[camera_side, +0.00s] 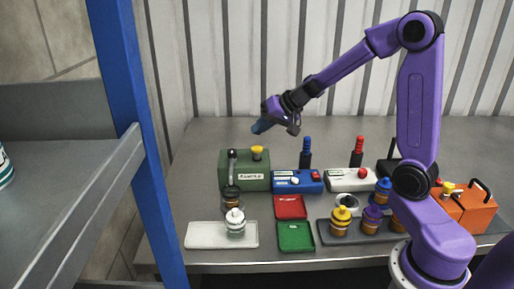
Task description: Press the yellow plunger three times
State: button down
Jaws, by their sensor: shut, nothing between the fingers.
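The yellow plunger (257,152) stands on top of a green box (232,176) with a small label, at the back left of the table. My gripper (260,126) is shut and empty. In the picture it appears above the plunger, with a clear gap between them. The plunger is not hidden.
A dark spout (232,161) rises beside the plunger. A blue box (293,187) and a white box (349,181) stand to the right. Red (291,213) and green (296,243) trays and several capped jars are in front. A blue post (137,130) stands at left.

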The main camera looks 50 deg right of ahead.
aim_at(257, 147)
jog(key=shift+f, duration=1.15)
jog(key=shift+f, duration=0.15)
dwell(1.3)
jog(key=shift+f, duration=0.3)
jog(key=shift+f, duration=1.4)
dwell(1.5)
jog(key=shift+r, duration=1.8)
jog(key=shift+r, duration=2.5)
